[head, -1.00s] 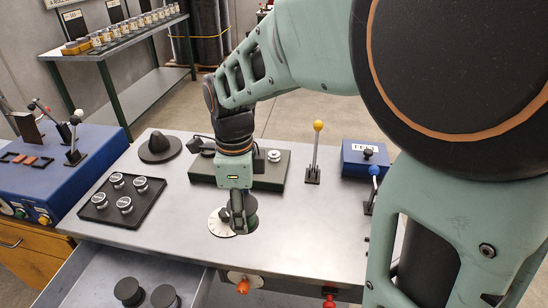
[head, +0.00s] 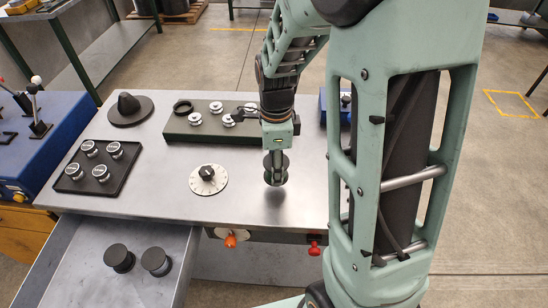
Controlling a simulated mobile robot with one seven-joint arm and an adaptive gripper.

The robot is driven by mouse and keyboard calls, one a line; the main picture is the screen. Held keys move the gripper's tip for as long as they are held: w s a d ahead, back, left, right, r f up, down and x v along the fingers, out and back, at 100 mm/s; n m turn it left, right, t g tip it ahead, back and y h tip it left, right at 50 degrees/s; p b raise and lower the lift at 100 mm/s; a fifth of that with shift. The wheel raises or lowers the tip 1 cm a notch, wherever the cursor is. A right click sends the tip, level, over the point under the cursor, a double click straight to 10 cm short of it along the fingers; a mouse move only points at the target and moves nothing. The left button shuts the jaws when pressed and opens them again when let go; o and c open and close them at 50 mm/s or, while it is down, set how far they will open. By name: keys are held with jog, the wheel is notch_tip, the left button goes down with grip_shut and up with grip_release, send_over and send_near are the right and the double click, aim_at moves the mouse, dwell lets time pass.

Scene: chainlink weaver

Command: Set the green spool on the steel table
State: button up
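A dark green spool (head: 275,178) with round flanges is upright below my gripper (head: 276,156), at the right part of the steel table (head: 150,195). My gripper points straight down, and its fingers are closed around the spool's upper part. The spool's lower flange is at or just above the bare table top; I cannot tell whether it touches. The far side of the spool and part of the fingers are hidden.
A white dial (head: 208,181) with a black knob lies left of the spool. A black tray (head: 85,182) holds several silver-topped spools. A dark block (head: 183,130) stands behind. Two dark spools (head: 119,258) lie in the open drawer (head: 75,270). Bare table surrounds the gripper.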

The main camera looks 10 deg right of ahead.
jog(key=f, duration=0.1)
jog(key=d+f, duration=0.1)
jog(key=f, duration=0.1)
jog(key=shift+d+f, duration=0.1)
jog(key=shift+f, duration=0.15)
jog(key=shift+w+f, duration=0.1)
jog(key=shift+f, duration=0.35)
jog(key=shift+f, duration=0.2)
jog(key=o, duration=1.6)
jog(key=shift+r, duration=0.15)
notch_tip(320, 180, up, 12)
jog(key=shift+r, duration=0.1)
